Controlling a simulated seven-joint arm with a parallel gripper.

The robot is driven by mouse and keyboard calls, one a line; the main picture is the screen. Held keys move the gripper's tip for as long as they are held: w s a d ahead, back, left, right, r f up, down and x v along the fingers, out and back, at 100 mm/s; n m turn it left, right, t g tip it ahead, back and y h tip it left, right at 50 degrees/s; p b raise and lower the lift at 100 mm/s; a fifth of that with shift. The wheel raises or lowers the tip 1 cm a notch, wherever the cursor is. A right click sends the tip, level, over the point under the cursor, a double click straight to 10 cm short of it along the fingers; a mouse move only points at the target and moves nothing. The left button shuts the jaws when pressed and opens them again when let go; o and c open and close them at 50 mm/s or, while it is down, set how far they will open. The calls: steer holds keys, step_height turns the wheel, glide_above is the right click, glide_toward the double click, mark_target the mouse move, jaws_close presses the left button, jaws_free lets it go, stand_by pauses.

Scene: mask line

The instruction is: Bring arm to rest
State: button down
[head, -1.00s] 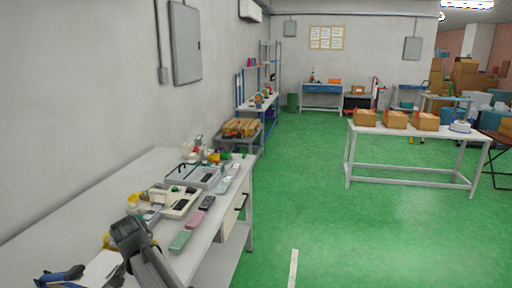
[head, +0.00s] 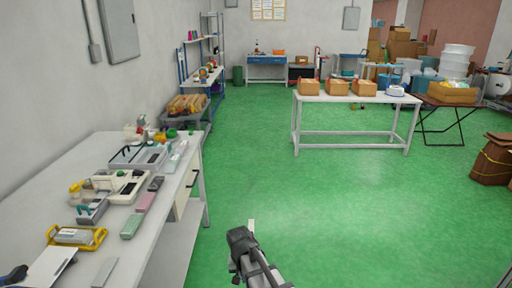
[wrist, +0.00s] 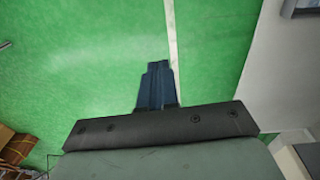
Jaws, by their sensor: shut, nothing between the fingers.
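My gripper (wrist: 157,70) shows in the wrist view with its two dark blue fingers together and nothing between them. It hangs over the bare green floor (wrist: 80,60), to the left of a thin white floor line. A dark grey part of my arm (head: 255,262) shows at the bottom of the head view, clear of the white table (head: 70,160) on the left. I cannot make out the fingers in the head view.
The left table holds a yellow-handled tray (head: 77,237), a green block (head: 131,226), a pink block (head: 146,203) and electronic devices. A second table (head: 352,98) with cardboard boxes stands farther back. A brown sack (head: 492,160) is at the right. Open green floor lies between.

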steer(key=s+d+f, duration=0.3)
steer(key=d+f, duration=0.1)
steer(key=d, duration=0.6)
steer(key=s+d+f, duration=0.4)
steer(key=d, duration=0.7)
steer(key=s+f+g, duration=0.3)
steer(key=s+f, duration=0.7)
steer(key=s, duration=0.4)
steer(key=s+f+g, duration=0.4)
steer(key=s+f, duration=0.7)
steer(key=s, duration=0.4)
steer(key=shift+s+y, duration=0.3)
steer(key=shift+y, duration=0.1)
